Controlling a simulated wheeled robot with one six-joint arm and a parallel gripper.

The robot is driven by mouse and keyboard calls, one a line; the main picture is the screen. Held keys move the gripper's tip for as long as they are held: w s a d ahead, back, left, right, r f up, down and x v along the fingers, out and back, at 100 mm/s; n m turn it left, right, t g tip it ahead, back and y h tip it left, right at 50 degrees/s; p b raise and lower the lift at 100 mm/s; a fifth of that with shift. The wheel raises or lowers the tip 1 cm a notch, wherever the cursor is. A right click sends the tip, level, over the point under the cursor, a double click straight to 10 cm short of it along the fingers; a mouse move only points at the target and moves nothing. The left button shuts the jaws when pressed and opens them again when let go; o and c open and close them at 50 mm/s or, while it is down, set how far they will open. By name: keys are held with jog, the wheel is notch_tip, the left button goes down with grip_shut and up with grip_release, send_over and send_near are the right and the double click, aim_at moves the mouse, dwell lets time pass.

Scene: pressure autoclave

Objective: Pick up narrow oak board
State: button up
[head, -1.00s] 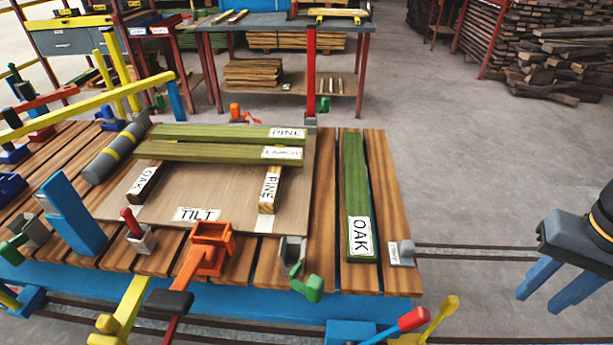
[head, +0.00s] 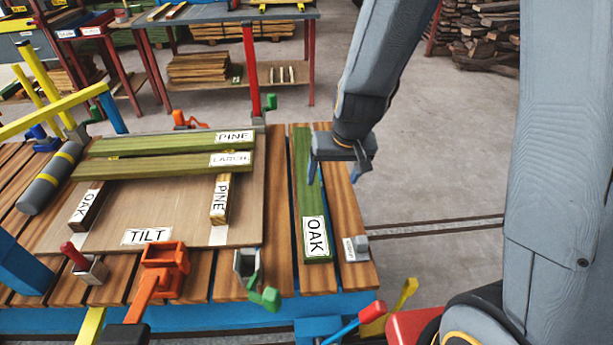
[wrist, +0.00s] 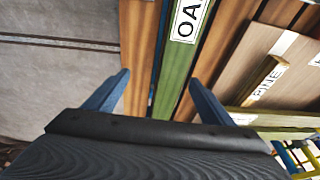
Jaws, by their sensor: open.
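The narrow oak board (head: 301,200) is a green plank with a white OAK label, lying lengthwise on the slatted bench top at the right. It also shows in the wrist view (wrist: 178,80), running between the fingers. My gripper (head: 331,177) is above the bench at the board's right side in the head view. In the wrist view my gripper (wrist: 163,95) is open, with blue fingers spread to either side of the board and nothing between them in its grasp. Part of the board's far end is hidden by my gripper in the wrist view.
A tilt panel (head: 190,205) left of the board carries a PINE plank (head: 160,143), a LARCH plank (head: 165,163) and two short labelled blocks. A small grey block (head: 356,247) sits right of the board. A green clamp (head: 263,295) stands at the front edge. Floor is free to the right.

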jog(key=w+a+f+t, duration=0.1)
jog(key=w, duration=0.1)
jog(key=w+a+f+p, duration=0.1)
jog(key=w+a+f, duration=0.1)
jog(key=w, duration=0.1)
jog(key=w+a+f+t+p, duration=0.1)
jog(key=w+f, duration=0.1)
jog(key=shift+w+a+f+t+h, duration=0.15)
jog(key=shift+w+a+t+h, duration=0.15)
jog(key=shift+w+a+h, duration=0.1)
jog(key=shift+w+p+x, duration=0.2)
jog(key=shift+p+x, duration=0.25)
jog(key=shift+x, duration=1.6)
jog(key=shift+w+p+x, duration=0.15)
jog(key=shift+p+x, duration=0.25)
jog(key=shift+x, duration=1.65)
jog(key=shift+a, duration=0.1)
jog(key=shift+r, duration=0.25)
jog(key=c, duration=1.8)
